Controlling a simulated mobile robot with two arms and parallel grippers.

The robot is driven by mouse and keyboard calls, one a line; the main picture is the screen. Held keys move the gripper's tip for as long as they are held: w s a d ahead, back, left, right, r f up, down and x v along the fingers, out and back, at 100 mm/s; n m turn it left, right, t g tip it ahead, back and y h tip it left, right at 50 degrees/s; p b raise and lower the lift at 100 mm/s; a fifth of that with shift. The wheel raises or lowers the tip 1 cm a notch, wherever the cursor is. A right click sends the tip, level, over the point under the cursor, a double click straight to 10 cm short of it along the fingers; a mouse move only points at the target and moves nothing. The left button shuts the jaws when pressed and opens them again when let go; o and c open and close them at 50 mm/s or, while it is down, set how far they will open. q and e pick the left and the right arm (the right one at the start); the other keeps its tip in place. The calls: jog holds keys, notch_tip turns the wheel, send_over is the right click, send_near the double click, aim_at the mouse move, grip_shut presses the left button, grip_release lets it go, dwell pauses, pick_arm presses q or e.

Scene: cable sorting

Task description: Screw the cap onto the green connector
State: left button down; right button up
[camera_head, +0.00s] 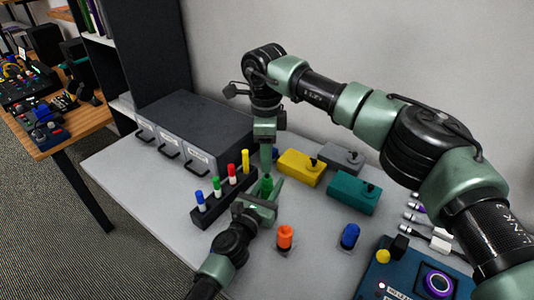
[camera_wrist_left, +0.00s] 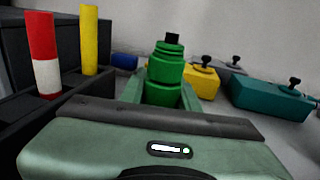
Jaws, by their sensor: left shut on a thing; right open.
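The green connector (camera_head: 267,185) stands upright in my left gripper (camera_head: 264,196). In the left wrist view the connector (camera_wrist_left: 165,75) is a stepped, ridged green cylinder with a small black piece on top, held between the fingers. My right gripper (camera_head: 266,150) is open and points down just above and behind the connector. No separate cap can be made out with certainty. A dark rack (camera_head: 222,199) beside my left gripper holds upright blue, green, red and yellow pieces, some with white bands.
Yellow (camera_head: 301,167), grey (camera_head: 342,157) and teal (camera_head: 352,193) boxes with black knobs stand behind and to the right. Orange (camera_head: 285,236) and blue (camera_head: 350,236) connectors stand in front. A grey drawer unit (camera_head: 195,125) is at the back left. A control panel (camera_head: 408,278) is front right.

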aim_at(267, 175)
jog(key=shift+r+n, duration=0.1)
jog(key=shift+n, duration=1.1)
jog(key=shift+f, duration=4.05)
grip_shut()
jog(key=m, duration=0.4)
jog(key=shift+m, duration=0.3)
jog(key=m, duration=0.4)
jog(key=shift+o, duration=0.8)
grip_release()
